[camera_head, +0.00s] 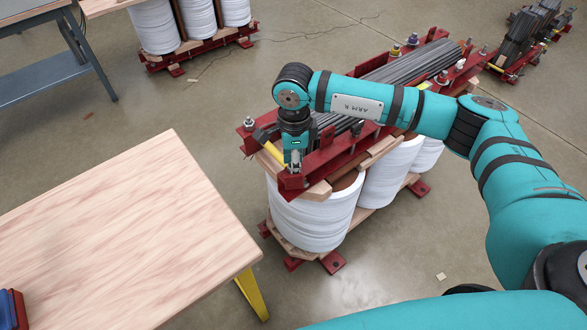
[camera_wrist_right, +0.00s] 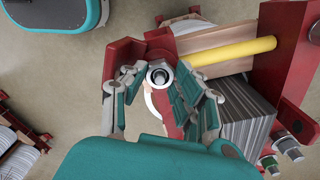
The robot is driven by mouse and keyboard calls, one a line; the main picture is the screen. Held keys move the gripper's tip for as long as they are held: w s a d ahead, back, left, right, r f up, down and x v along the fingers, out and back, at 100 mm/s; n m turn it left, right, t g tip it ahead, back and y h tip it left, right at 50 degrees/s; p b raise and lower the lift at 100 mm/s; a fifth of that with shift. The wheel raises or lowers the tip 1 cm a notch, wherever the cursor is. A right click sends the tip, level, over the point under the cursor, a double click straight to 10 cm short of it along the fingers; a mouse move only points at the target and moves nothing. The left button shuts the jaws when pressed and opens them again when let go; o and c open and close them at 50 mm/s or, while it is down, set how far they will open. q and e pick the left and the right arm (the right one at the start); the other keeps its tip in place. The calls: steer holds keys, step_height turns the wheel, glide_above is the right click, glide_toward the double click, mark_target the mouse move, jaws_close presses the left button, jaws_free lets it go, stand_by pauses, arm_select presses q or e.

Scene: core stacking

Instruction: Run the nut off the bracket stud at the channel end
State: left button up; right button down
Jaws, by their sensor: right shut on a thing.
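The red channel (camera_head: 327,158) lies along the near top of a core unit with white coils (camera_head: 308,215). My right gripper (camera_head: 295,163) points down at its left end, by the bracket there. In the right wrist view, a round metal nut on the stud end (camera_wrist_right: 158,75) sits between the fingers of my right gripper (camera_wrist_right: 160,82), which is shut on it. The red bracket (camera_wrist_right: 127,50) shows behind the fingers. The fingers hide the nut's sides, and I cannot tell how far it is threaded. My left gripper is not in view.
A yellow rod (camera_wrist_right: 235,52) and the grey laminated core (camera_wrist_right: 246,118) lie close beside the right fingers. Another stud with a nut (camera_head: 249,123) stands at the unit's far left corner. A wooden table (camera_head: 120,235) is at the left, with open floor between it and the unit.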

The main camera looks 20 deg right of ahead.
steer(key=shift+f+n+b, duration=0.15)
steer(key=shift+n+b, duration=0.8)
steer(key=shift+n, duration=0.75)
steer(key=shift+n+b, duration=0.5)
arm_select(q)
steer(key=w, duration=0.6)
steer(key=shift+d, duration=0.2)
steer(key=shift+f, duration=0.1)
arm_select(e)
steer(key=shift+n, duration=0.3)
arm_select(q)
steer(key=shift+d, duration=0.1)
